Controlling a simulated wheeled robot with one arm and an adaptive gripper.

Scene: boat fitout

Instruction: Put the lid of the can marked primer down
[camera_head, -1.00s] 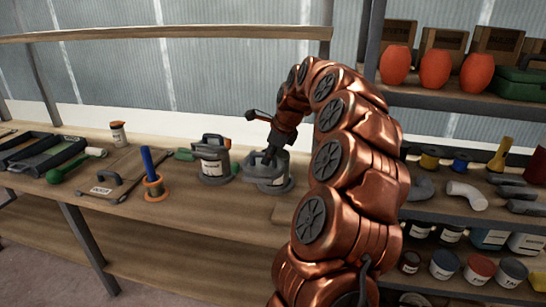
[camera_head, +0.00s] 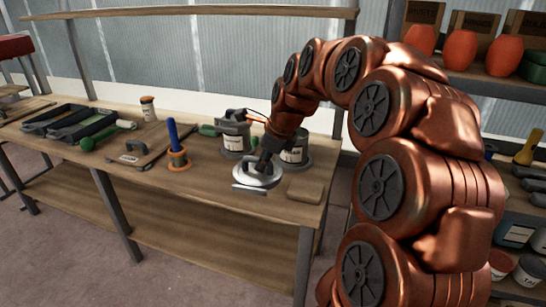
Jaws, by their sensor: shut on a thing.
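My gripper (camera_head: 264,163) is shut on the handle of a round, light grey lid (camera_head: 258,178). The lid is over the workbench top, in front of and left of a grey can with a white label (camera_head: 294,156). I cannot tell whether the lid touches the bench. The can's label is too small to read, and my arm hides part of its top. A second grey can (camera_head: 235,142) stands just to the left, with a handle on top.
A flat wooden block (camera_head: 304,191) lies right of the lid.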

